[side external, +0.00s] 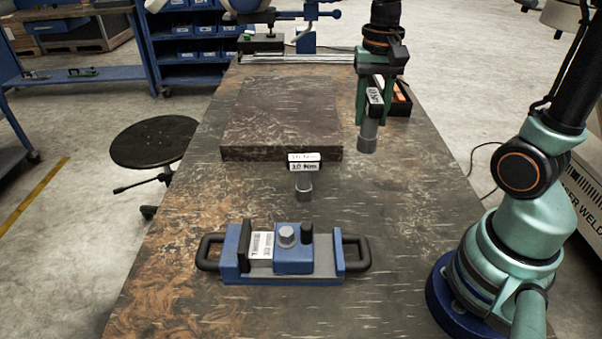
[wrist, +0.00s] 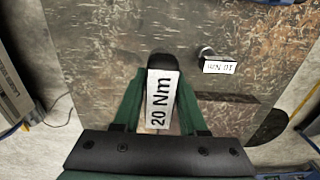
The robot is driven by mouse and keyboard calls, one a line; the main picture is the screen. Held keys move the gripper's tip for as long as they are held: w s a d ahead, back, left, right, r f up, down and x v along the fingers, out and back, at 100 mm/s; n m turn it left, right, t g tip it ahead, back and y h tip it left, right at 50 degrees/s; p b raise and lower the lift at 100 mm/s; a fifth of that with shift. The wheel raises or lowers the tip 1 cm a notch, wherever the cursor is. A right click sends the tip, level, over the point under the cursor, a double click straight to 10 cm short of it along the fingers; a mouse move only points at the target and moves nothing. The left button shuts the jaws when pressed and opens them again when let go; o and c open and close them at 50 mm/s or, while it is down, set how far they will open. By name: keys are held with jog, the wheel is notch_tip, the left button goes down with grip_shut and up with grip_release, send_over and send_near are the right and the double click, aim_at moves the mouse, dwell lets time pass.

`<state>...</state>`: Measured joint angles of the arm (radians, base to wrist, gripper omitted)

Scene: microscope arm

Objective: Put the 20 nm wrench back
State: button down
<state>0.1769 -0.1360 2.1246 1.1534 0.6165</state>
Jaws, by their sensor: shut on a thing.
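The 20 Nm wrench (side external: 368,136) is held upright between the green fingers of my gripper (side external: 373,112), with its grey socket end down. It appears to be above the table, right of the dark slab. In the wrist view its white label (wrist: 160,100) reads 20 Nm, and my gripper (wrist: 162,82) is shut on it. The 10 Nm wrench (side external: 304,187) stands on the table in front of the slab, to the left of my gripper. Its label also shows in the wrist view (wrist: 219,66). Whether the held wrench touches anything below cannot be told.
The dark slab (side external: 281,112) lies on the table (side external: 220,205). A blue fixture (side external: 293,262) with black handles sits near the front. A black box (side external: 401,104) with orange contents is behind my gripper. The table's right front is fairly clear. A stool (side external: 154,141) stands left.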

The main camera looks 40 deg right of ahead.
aim_at(369, 126)
notch_tip(369, 126, down, 15)
jog(key=shift+f, duration=0.1)
dwell(0.4)
jog(key=shift+c, duration=2.3)
grip_release()
notch_tip(369, 126, up, 12)
jog(key=shift+f, duration=0.1)
jog(key=shift+a+r, duration=0.15)
jog(key=shift+r, duration=0.25)
jog(key=s+a+r+n+t, duration=0.2)
jog(key=a+r+n+t, duration=0.3)
jog(key=n, duration=0.4)
jog(key=shift+s+r+t, duration=0.25)
jog(key=shift+r+t, duration=0.05)
jog(key=shift+r, duration=0.6)
